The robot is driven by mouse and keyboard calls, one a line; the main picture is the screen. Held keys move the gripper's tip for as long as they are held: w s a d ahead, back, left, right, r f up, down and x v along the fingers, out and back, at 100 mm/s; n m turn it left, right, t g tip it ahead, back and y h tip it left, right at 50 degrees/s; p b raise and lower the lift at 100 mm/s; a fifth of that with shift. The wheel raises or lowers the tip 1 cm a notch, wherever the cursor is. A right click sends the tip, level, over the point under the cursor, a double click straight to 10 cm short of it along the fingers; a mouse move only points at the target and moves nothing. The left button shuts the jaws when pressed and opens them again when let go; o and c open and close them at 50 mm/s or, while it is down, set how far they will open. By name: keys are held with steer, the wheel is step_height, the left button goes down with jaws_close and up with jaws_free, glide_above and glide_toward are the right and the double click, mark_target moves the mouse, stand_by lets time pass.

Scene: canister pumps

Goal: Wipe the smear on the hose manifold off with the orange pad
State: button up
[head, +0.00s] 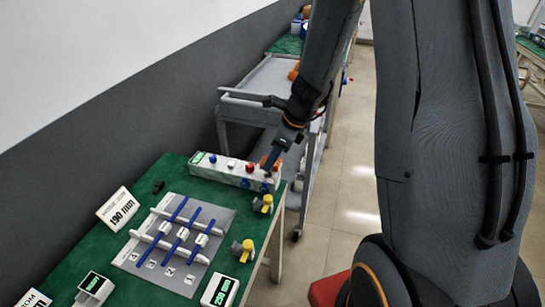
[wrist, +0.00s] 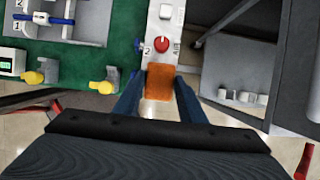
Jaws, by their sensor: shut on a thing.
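The hose manifold (head: 222,172) is a long white box with blue, white and red knobs along the far edge of the green table. In the wrist view the manifold (wrist: 153,40) runs up from just ahead of my fingers, with a red knob on it. My gripper (head: 271,168) is over the manifold's right end, shut on the orange pad. The pad (wrist: 160,82) shows between my two fingers (wrist: 160,98), at the manifold's near end. I cannot tell whether the pad touches the manifold. I cannot make out the smear in either view.
The green table (head: 75,245) holds a grey board (head: 215,222) with blue rods, a 190 mm sign (head: 117,209), and yellow fittings (head: 263,204) along its right edge. A grey cart (head: 255,98) stands beyond the manifold. Open floor (head: 345,190) lies right of the table.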

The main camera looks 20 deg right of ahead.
mark_target(278, 162)
steer(key=shift+f+b, duration=1.3)
steer(key=shift+f, duration=0.25)
stand_by(0.4)
steer(key=shift+d, duration=0.1)
steer(key=shift+s+d+r, duration=0.15)
steer(key=shift+s+d, duration=0.25)
steer(key=shift+w+a, duration=0.1)
stand_by(0.4)
steer(key=shift+w+a+p, duration=0.4)
steer(key=shift+w+a, duration=0.25)
steer(key=shift+a, duration=0.25)
steer(key=shift+d, duration=0.1)
steer(key=shift+s+d+f, duration=0.25)
steer(key=shift+s+d, duration=0.55)
steer(key=shift+d, duration=0.1)
steer(key=shift+a, duration=0.1)
